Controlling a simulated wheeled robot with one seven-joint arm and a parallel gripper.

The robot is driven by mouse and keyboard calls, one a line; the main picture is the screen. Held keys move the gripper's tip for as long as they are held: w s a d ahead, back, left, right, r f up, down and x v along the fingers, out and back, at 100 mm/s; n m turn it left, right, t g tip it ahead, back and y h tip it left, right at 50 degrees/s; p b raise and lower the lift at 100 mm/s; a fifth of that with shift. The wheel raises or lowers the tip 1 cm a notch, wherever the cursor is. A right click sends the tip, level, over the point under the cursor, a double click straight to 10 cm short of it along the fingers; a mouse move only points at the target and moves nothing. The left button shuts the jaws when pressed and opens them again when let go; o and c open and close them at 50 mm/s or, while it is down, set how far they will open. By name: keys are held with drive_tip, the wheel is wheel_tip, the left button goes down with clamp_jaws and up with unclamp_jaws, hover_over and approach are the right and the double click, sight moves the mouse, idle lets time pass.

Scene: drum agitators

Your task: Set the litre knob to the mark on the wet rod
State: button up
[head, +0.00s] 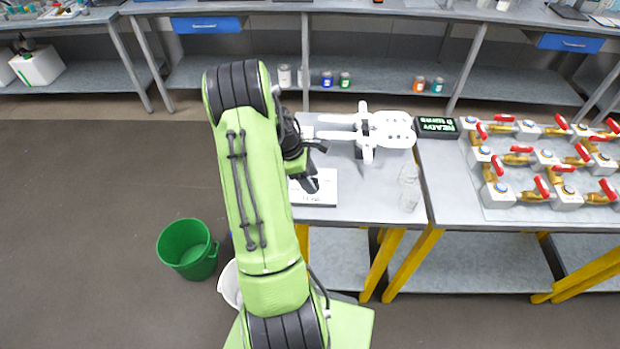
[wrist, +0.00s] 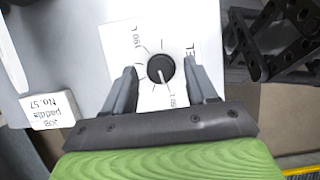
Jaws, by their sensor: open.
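The litre knob (wrist: 160,68) is a round black knob with a pale pointer line, on a white dial plate (wrist: 150,98) with printed marks. The pointer points down in the wrist view, toward the lower edge of the plate. One label reads "160 L"; others are partly hidden or too small to read. My gripper (wrist: 160,70) is open, with one finger on each side of the knob in the picture; I see no contact. In the head view my gripper (head: 309,184) is over the white plate (head: 318,198) on the bench. I cannot make out a wet rod.
A white card (wrist: 48,110) reads "JOB paddle No.57". Clear glassware (head: 409,188) stands to the right. Red-handled valves (head: 545,165) fill the right bench. A green bucket (head: 188,248) stands on the floor.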

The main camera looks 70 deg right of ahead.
drive_tip(key=shift+s+f, duration=0.15)
drive_tip(key=shift+f, duration=0.05)
drive_tip(key=c, duration=1)
drive_tip(key=shift+c, duration=0.2)
